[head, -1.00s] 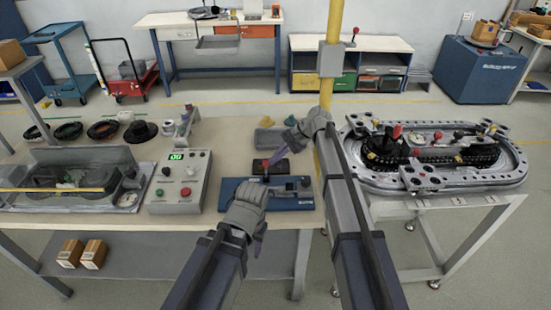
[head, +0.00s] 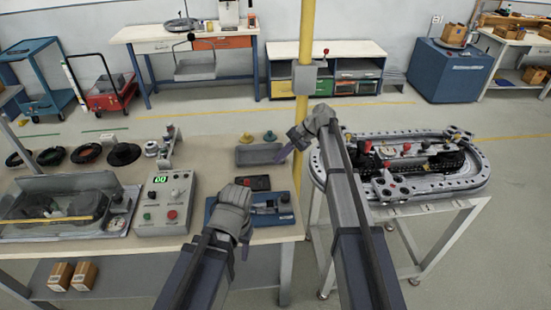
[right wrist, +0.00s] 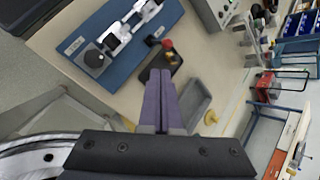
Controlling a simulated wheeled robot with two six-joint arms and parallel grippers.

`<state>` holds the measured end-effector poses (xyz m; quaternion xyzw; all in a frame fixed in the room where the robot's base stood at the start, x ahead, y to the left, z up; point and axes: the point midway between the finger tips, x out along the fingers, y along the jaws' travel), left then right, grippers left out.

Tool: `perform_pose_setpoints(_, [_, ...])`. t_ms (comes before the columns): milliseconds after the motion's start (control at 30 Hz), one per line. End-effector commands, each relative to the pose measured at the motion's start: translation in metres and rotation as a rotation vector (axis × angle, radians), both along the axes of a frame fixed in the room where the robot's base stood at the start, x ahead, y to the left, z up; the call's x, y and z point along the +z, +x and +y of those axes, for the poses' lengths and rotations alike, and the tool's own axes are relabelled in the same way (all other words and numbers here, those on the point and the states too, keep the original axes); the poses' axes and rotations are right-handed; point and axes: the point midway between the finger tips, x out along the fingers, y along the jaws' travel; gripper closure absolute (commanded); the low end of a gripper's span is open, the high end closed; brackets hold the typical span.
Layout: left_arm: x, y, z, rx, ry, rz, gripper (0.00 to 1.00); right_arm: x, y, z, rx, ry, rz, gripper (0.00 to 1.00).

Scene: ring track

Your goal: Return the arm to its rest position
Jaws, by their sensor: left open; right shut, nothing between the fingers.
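My left gripper (head: 246,243) is over the front edge of the bench, in front of the blue fixture (head: 283,219) in the head view. Its fingers point down and hold nothing that I can see. My right gripper (head: 281,156) is raised at the right end of the bench, pointing left, with its forearm reaching back toward me. In the right wrist view its purple fingers (right wrist: 160,100) are together and empty. Beyond them are a small black tray (right wrist: 149,77) with a red-topped piece and a grey bin (right wrist: 195,103).
The ring track (head: 440,185) stands on its own table to the right of my right forearm. A yellow post (head: 306,60) rises close by the right gripper. A control box (head: 165,203) and a clear-covered machine (head: 65,212) stand on the bench at left.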

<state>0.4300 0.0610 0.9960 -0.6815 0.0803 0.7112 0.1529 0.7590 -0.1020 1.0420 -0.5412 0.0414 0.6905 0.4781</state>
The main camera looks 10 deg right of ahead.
Motion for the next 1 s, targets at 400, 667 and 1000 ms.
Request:
perform_pose_setpoints(400, [0.001,0.0,0.0,0.0,0.0,0.0,0.5,0.001,0.0,-0.002,0.0,0.0,0.0,1.0])
perform_pose_setpoints(667, [0.001,0.0,0.0,0.0,0.0,0.0,0.5,-0.004,-0.025,0.013,0.06,-0.042,-0.016,1.0])
perform_pose_setpoints(1000, [0.001,0.0,0.0,0.0,0.0,0.0,0.5,-0.041,-0.231,0.062,0.677,-0.446,-0.177,1.0])
